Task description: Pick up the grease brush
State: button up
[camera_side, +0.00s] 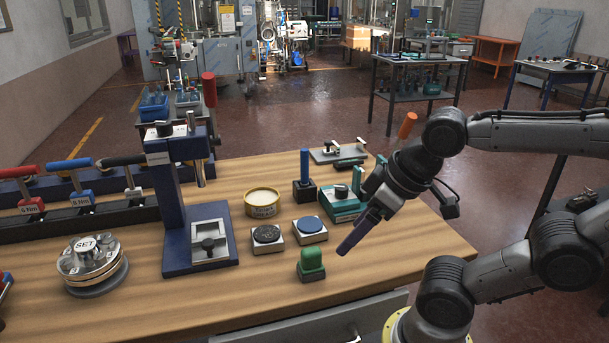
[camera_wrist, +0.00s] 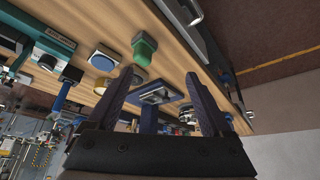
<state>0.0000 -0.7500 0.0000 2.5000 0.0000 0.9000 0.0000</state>
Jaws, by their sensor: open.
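No brush bristles are clear in either view. An upright blue handle (camera_side: 304,164) stands in a dark block (camera_side: 304,191) on the wooden bench, behind the round pads; this may be the grease brush, but I cannot tell for sure. The blue handle also shows at the left in the wrist view (camera_wrist: 61,96). My gripper (camera_side: 350,238) is above the bench's right part, to the right of the green-topped block (camera_side: 311,260). In the wrist view my gripper (camera_wrist: 160,76) has its two fingers wide apart with nothing between them.
A blue press (camera_side: 173,215) stands left of the pads, with a cream-filled tin (camera_side: 262,203) to its right. A blue pad (camera_side: 310,226), a black pad (camera_side: 267,235) and a teal box (camera_side: 345,208) are nearby. The bench front right (camera_side: 410,255) is clear.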

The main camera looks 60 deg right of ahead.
jog(key=shift+c, duration=1.1)
